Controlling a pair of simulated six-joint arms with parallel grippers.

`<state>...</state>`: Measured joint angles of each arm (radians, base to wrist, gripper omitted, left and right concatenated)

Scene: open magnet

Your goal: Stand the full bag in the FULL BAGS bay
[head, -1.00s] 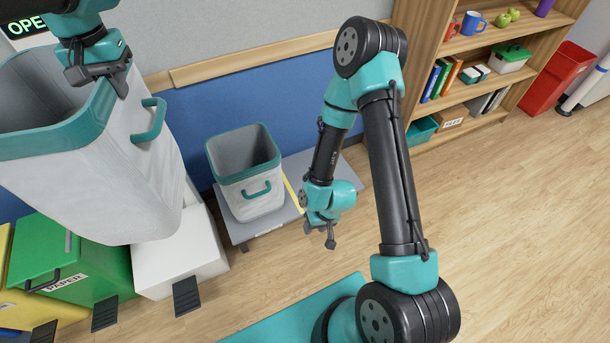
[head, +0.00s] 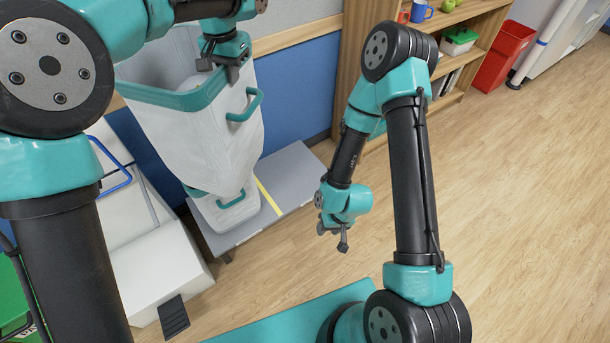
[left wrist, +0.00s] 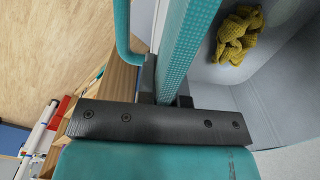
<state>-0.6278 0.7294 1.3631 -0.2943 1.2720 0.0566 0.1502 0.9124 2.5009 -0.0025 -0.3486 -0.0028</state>
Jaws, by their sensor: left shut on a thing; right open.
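My left gripper (head: 226,68) is shut on the teal rim of a tall white bag (head: 205,135) and holds it up. The left wrist view shows the jaws (left wrist: 165,98) across the rim of the bag (left wrist: 187,45), with a yellow knitted thing (left wrist: 238,33) inside. My right gripper (head: 335,236) is open and empty, right of the platform. No FULL BAGS lettering is readable.
The platform right of the yellow line (head: 268,197) is bare. A white bin (head: 150,245) with a blue handle stands left of the platform, and a green bin (head: 14,305) is at the far left. A wooden shelf (head: 465,48) stands behind on the right. Open floor lies right.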

